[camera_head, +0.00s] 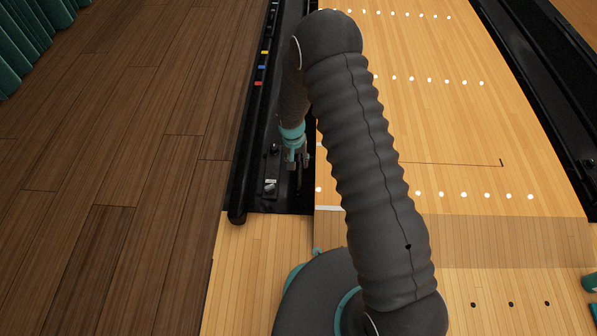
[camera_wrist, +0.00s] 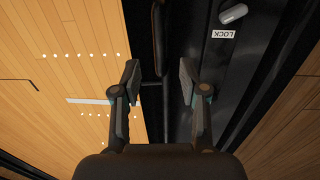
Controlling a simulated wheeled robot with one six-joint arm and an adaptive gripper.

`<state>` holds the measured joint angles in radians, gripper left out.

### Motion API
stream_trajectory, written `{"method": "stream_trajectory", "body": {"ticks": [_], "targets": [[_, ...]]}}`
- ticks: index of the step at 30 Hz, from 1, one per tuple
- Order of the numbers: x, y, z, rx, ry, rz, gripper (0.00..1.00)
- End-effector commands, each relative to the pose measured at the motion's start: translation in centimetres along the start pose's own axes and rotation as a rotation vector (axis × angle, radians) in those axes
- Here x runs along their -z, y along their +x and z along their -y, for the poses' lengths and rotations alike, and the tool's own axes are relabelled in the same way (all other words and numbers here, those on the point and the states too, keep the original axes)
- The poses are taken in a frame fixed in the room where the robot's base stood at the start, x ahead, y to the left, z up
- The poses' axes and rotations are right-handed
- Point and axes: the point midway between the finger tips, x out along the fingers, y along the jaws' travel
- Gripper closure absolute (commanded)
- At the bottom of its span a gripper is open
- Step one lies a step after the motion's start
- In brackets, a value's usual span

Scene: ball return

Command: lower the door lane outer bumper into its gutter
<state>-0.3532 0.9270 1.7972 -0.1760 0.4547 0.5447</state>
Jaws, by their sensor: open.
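In the head view my gripper (camera_head: 297,163) hangs over the dark gutter strip along the lane's left edge. In the wrist view my gripper (camera_wrist: 159,80) is open, its two fingers apart. A slim black bar (camera_wrist: 158,38), seemingly the bumper's rail or handle, runs between the fingers beside the lane edge; I cannot tell whether a finger touches it. A pale lever knob (camera_wrist: 234,14) sits by a white LOCK label (camera_wrist: 223,34) on the black side panel. A pale lever (camera_head: 270,185) shows in the head view. My arm hides part of the gutter, and the bumper's height is unclear.
The wooden lane (camera_head: 450,130) with white dots lies right of the gutter. A black side rail (camera_head: 238,190) with yellow, blue and red marks lies left of it. Open brown floor (camera_head: 130,150) spreads further left, with a green curtain (camera_head: 30,35) at the upper left.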

Motion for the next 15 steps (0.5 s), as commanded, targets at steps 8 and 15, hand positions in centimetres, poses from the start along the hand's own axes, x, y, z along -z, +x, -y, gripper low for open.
{"method": "stream_trajectory", "body": {"ticks": [8, 15], "targets": [[-0.1, 4.6, -0.1, -0.001, 0.0, 0.001, 0.57], [0.0, 6.1, -0.1, 0.0, 0.0, 0.001, 0.57]]}}
